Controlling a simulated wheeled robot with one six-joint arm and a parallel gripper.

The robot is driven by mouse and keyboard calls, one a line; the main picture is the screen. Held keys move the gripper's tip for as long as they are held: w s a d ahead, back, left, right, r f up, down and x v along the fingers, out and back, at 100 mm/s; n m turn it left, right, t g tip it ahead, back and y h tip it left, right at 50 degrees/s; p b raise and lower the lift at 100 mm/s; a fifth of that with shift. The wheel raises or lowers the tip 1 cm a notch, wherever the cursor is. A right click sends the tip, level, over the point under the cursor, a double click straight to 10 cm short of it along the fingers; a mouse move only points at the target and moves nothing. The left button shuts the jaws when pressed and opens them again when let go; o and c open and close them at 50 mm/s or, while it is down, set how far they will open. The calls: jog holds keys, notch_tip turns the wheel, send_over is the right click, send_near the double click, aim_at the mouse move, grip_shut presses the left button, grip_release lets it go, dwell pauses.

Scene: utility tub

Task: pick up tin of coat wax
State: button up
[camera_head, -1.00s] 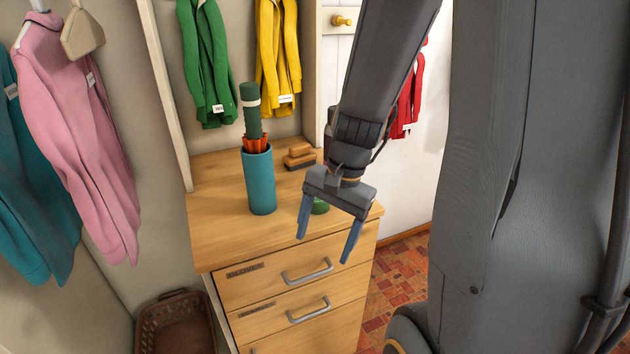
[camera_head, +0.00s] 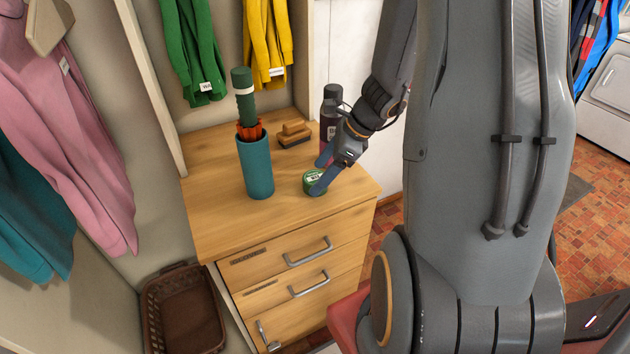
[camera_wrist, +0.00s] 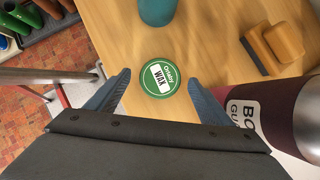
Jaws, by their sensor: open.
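The tin of coat wax (camera_head: 313,181) is a small round green tin with a white label, lying flat on the wooden dresser top (camera_head: 216,218) near its front right. In the wrist view the tin (camera_wrist: 160,78) shows its "WAX" label, just beyond and between my fingertips. My gripper (camera_head: 321,175) is open and empty, tilted down over the tin; in the head view one blue finger partly covers the tin's edge. The fingers (camera_wrist: 158,80) stand either side of the tin in the wrist view.
A dark bottle (camera_head: 330,112) stands close behind my gripper, and shows large at the right in the wrist view (camera_wrist: 270,115). A wooden brush (camera_head: 294,133) lies behind the tin. A teal holder (camera_head: 256,167) with a green umbrella stands to the left. The dresser's front left is clear.

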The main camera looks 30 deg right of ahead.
aim_at(310, 177)
jog(key=shift+x, duration=1.35)
jog(key=c, duration=1.2)
jog(key=shift+r, duration=0.1)
